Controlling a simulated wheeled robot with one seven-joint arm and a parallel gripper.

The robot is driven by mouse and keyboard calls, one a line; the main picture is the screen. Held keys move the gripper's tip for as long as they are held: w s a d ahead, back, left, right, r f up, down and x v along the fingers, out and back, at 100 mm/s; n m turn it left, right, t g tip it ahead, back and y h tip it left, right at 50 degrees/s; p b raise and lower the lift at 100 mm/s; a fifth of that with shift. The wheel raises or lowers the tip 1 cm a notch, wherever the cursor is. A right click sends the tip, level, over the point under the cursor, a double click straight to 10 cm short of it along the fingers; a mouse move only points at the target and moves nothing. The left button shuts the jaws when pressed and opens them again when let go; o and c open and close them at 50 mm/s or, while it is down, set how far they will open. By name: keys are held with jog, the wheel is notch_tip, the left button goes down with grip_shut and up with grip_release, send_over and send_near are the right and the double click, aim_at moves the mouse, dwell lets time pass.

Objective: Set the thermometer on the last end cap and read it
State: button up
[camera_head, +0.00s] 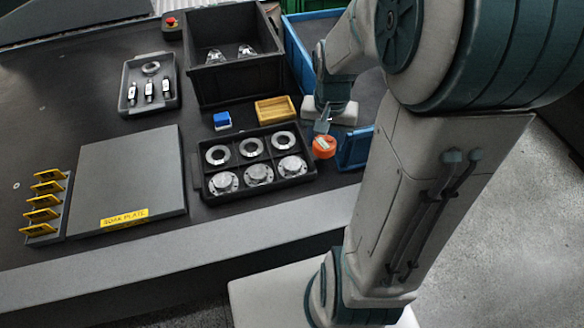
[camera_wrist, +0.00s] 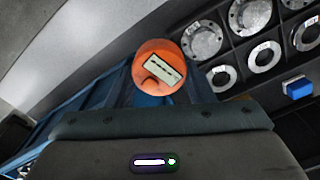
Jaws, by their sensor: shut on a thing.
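My gripper (camera_head: 323,126) is shut on an orange round thermometer (camera_head: 324,146) with a pale display. It holds the thermometer just right of the black tray (camera_head: 252,162), apart from the caps. The thermometer also shows in the wrist view (camera_wrist: 160,67); its reading is too small to make out. The tray's near row holds three silver end caps: left (camera_head: 223,183), middle (camera_head: 258,174) and right (camera_head: 290,167). In the wrist view the right end cap (camera_wrist: 201,39) is closest to the thermometer. The far row of the tray holds three flat rings (camera_head: 251,146).
A grey soak plate (camera_head: 125,180) and a rack of yellow tags (camera_head: 43,205) lie left. Behind the tray are a blue block (camera_head: 222,121), a yellow tray (camera_head: 275,109) and a black crate (camera_head: 235,92). A blue bin (camera_head: 355,148) stands close right of my gripper.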

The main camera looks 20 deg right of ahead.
jog(key=s+m+b, duration=0.2)
jog(key=s, duration=0.2)
send_over(294, 161)
notch_tip(294, 161, down, 6)
jog(key=shift+r, duration=0.1)
jog(key=shift+f+b, duration=0.5)
jog(key=shift+f, duration=1.55)
jog(key=shift+f, duration=0.1)
jog(key=shift+f, duration=0.15)
jog(key=o, duration=0.8)
